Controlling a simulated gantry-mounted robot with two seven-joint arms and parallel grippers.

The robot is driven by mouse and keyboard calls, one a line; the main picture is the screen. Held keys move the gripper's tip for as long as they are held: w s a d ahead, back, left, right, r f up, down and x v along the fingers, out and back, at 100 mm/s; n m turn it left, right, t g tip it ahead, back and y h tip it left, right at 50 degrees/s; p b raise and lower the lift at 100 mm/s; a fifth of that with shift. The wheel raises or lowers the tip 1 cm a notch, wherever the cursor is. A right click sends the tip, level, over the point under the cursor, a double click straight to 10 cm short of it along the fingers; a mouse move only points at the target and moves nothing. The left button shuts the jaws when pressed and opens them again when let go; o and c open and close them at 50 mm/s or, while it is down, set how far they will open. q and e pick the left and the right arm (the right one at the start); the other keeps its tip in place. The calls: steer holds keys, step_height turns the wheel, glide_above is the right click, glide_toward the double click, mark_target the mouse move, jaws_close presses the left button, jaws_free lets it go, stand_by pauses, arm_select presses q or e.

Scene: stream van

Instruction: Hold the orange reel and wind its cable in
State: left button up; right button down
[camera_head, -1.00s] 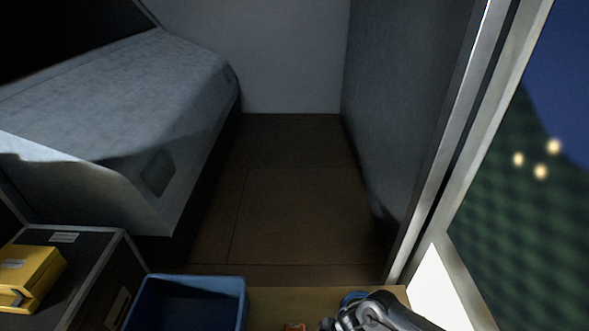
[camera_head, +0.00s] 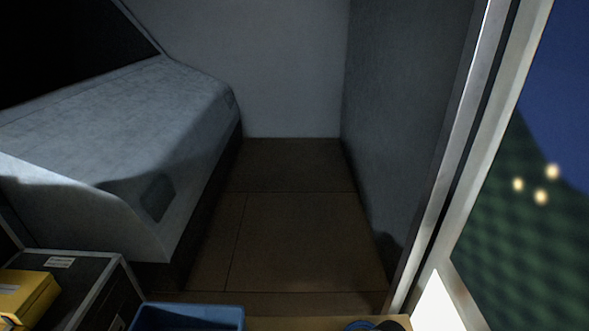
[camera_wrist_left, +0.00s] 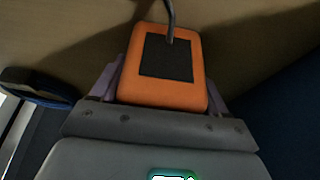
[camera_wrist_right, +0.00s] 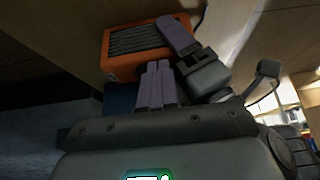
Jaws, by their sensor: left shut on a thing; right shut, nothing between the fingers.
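The orange reel (camera_wrist_left: 189,92) sits between the purple fingers of my left gripper (camera_wrist_left: 162,85) in the left wrist view, which is shut on it. A black square panel shows on its face, and a thin dark rod or cable runs up from it; I cannot tell which. In the right wrist view the reel (camera_wrist_right: 117,70) shows a black ribbed side, with a purple finger lying against it. My right gripper (camera_wrist_right: 155,66) is shut and empty, its fingertips just below the reel; I cannot tell if they touch. The head view shows neither gripper nor the reel.
A blue bin (camera_head: 188,308) stands at the lower edge of the head view. Left of it are a dark case (camera_head: 98,268) and a yellow box (camera_head: 22,300). A blue-rimmed round thing (camera_head: 358,325) lies right of the bin. The floor beyond is clear.

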steer(key=shift+r, duration=2.75)
steer(key=shift+w, duration=0.1)
steer(key=w+f, duration=0.4)
steer(key=f, duration=0.2)
steer(key=shift+d, duration=0.15)
steer(key=shift+s+a, duration=0.2)
steer(key=shift+a, duration=0.35)
steer(key=shift+s+d, duration=0.15)
steer(key=shift+s, duration=0.15)
steer(key=shift+s, duration=0.6)
